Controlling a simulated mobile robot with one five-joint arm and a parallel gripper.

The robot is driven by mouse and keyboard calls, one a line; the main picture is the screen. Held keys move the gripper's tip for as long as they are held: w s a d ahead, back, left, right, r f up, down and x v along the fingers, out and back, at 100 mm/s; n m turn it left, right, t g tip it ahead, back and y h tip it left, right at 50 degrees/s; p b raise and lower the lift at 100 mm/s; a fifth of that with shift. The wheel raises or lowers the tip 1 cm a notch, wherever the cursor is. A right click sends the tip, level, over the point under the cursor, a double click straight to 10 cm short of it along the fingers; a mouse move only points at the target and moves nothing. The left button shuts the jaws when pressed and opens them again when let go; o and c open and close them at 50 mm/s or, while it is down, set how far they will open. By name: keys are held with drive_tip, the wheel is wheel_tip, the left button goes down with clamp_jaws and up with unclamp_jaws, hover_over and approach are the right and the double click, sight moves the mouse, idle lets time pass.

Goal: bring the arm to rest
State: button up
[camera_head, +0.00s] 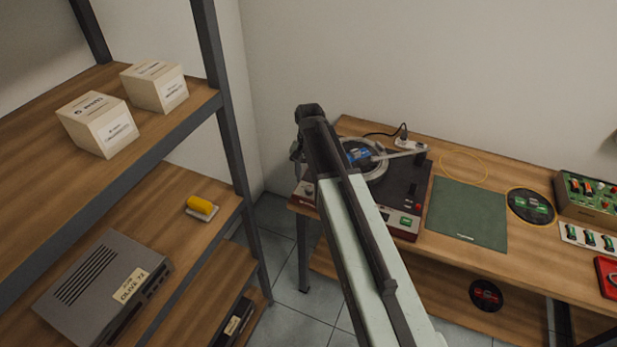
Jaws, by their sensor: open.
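My arm reaches up from the lower middle of the head view, a pale link with dark edges. Its far end is in front of the turntable bench. My gripper (297,153) is a small dark shape at that end, mostly hidden behind the arm link. It is open, and I see nothing held in it. The turntable (405,185) lies behind the arm, which covers part of it. I cannot tell how far the gripper is from the turntable.
A shelf rack (225,130) stands at left with two white boxes (100,122), (155,86), a yellow-topped item (201,207) and a grey device (100,285). The wooden bench (520,255) carries a green mat (467,213) and a green control box (590,196). Tiled floor (285,240) shows between them.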

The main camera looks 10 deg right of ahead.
wheel_tip(320, 180, up, 4)
drive_tip(key=shift+f+p, duration=0.1)
drive_tip(key=shift+p, duration=1.05)
drive_tip(key=shift+f, duration=0.1)
drive_tip(key=s+n, duration=0.5)
drive_tip(key=s, duration=0.9)
drive_tip(key=shift+s, duration=0.25)
